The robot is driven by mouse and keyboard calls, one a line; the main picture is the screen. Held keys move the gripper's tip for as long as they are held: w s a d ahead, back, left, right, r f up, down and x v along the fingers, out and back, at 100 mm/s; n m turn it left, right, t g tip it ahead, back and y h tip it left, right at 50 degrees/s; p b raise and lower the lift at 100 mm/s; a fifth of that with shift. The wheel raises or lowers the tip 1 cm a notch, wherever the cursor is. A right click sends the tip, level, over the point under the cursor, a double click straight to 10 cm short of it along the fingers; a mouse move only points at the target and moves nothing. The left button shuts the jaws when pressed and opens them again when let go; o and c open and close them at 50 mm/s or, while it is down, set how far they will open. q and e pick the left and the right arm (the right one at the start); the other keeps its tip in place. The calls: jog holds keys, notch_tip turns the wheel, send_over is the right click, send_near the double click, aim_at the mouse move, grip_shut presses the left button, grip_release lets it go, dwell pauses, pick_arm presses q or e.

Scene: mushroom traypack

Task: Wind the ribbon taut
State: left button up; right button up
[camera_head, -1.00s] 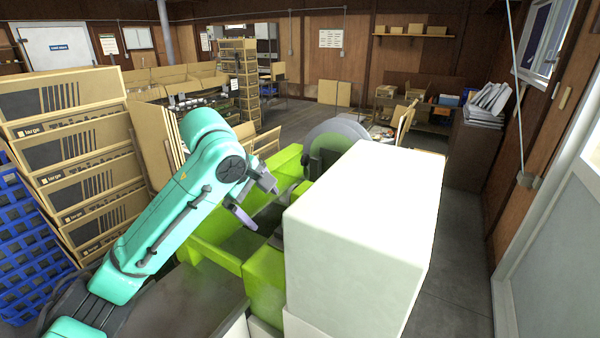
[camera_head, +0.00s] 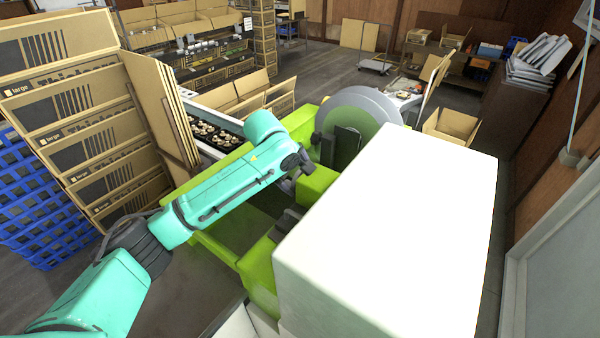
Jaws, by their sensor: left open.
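My left arm comes in from the left in teal, and my left gripper (camera_head: 301,165), small and dark, is over the green machine (camera_head: 258,268), just left of the white block. Its jaws are open, though the fingers are small and partly unclear. A large grey wheel (camera_head: 362,104) stands upright at the back of the machine, beyond the gripper, with a dark part in front of it. No ribbon can be made out. My right gripper is not in view.
A big white block (camera_head: 400,225) hides the machine's right side. Stacked cartons (camera_head: 75,120) and a blue crate (camera_head: 40,205) stand at the left. A tray of mushrooms (camera_head: 215,132) lies behind the arm. Open floor (camera_head: 330,75) lies farther back.

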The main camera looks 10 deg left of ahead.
pick_arm(q)
jog(key=shift+x, duration=1.1)
jog(key=shift+s+r, duration=0.1)
jog(key=shift+s, duration=0.15)
jog(key=c, duration=1.1)
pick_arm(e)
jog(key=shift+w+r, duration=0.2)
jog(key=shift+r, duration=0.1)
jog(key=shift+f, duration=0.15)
